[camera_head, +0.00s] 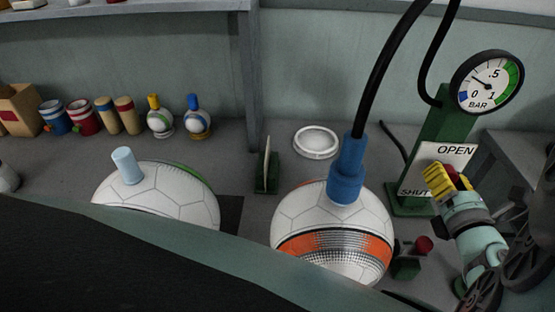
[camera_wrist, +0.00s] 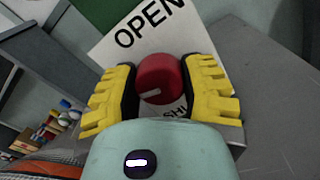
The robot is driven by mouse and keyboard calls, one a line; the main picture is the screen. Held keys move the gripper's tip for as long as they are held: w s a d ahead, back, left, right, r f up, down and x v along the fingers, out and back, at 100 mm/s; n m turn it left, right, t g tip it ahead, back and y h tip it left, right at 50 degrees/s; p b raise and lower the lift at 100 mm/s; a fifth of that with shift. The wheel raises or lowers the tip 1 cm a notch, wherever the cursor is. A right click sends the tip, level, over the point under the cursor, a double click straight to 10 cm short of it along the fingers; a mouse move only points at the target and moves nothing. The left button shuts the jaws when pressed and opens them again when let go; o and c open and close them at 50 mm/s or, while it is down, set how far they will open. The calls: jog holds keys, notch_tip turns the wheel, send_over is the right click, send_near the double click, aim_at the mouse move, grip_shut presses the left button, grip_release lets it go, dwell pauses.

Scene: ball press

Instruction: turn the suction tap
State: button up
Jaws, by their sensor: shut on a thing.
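The suction tap is a round red knob (camera_wrist: 160,78) with a white pointer line, in front of a white sign (camera_wrist: 122,52) reading OPEN at the top and SHUT lower down. The pointer line lies toward the knob's lower left in the wrist view. My gripper (camera_wrist: 160,90) has its yellow fingers on both sides of the knob, shut on it. In the head view my gripper (camera_head: 452,184) is at the sign (camera_head: 458,153) and covers most of the knob. The gauge (camera_head: 487,82) stands above on a green post, its needle between 0 and .5.
A blue cup (camera_head: 346,172) on a black hose sits on the orange-banded ball (camera_head: 332,223). Another ball (camera_head: 155,192) with a light blue peg stands at left. A white ring (camera_head: 317,141) lies behind. Small jars and bottles line the back left.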

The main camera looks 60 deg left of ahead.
jog(key=shift+f+m+b, duration=0.2)
jog(key=shift+m+b, duration=0.35)
jog(key=shift+m, duration=0.15)
jog(key=shift+r+m, duration=0.15)
jog(key=shift+m, duration=0.65)
jog(key=m, duration=0.3)
jog(key=shift+m, duration=0.3)
jog(key=m+p, duration=0.1)
jog(key=m, duration=0.4)
jog(key=shift+m+p, duration=0.45)
jog(key=shift+m, duration=1.45)
jog(key=o, duration=1.2)
